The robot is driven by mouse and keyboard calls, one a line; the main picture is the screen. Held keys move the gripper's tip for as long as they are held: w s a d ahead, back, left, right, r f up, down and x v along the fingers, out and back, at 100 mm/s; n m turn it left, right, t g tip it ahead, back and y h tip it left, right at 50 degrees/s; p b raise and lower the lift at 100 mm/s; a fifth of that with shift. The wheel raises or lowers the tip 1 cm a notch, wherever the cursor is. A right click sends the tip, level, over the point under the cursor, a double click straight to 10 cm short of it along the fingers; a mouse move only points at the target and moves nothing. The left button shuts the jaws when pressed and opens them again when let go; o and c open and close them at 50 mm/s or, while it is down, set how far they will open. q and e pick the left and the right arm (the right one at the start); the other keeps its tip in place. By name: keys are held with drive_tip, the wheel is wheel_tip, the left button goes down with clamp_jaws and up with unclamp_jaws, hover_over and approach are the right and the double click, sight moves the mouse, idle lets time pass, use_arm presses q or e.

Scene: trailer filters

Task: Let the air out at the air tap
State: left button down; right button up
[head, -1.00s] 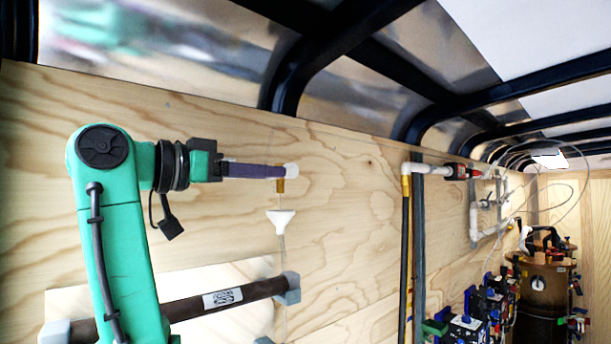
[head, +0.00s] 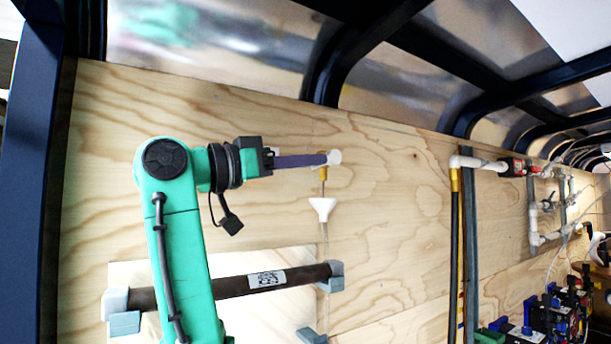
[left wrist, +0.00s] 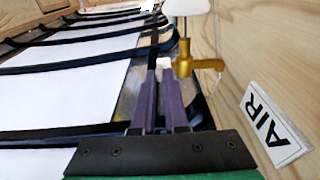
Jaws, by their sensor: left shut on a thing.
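The air tap (head: 323,173) is a small brass fitting on the plywood wall, with a white rounded piece (head: 333,157) at its top. In the left wrist view the brass tap (left wrist: 196,65) is just beyond and right of the fingertips, near a white "AIR" label (left wrist: 270,125). My left gripper (head: 325,160) reaches in from the left with long purple fingers. The fingers also show in the left wrist view (left wrist: 160,68). My right gripper is not in view.
A white funnel (head: 322,208) sits below the tap, above a thin clear tube. A dark cylinder (head: 245,284) lies in grey brackets lower on the wall. Pipes (head: 472,162) and valves (head: 515,168) are at the right. Dark ribs (head: 335,60) cross overhead.

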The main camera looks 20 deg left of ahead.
use_arm(q)
drive_tip(key=f+t+h+b, duration=0.1)
drive_tip(key=t+b, duration=0.1)
drive_tip(key=b, duration=0.1)
drive_tip(key=shift+w+d+h, duration=0.1)
drive_tip(key=shift+w+h, duration=0.05)
drive_tip(key=shift+h, duration=0.25)
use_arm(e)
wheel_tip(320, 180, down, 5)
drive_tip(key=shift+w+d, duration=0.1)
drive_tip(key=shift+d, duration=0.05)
use_arm(q)
drive_tip(key=c, duration=0.9)
unclamp_jaws()
drive_tip(key=shift+c, duration=0.2)
drive_tip(key=shift+w+d+f, duration=0.1)
drive_tip(key=shift+w+d, duration=0.1)
drive_tip(key=shift+w, duration=0.05)
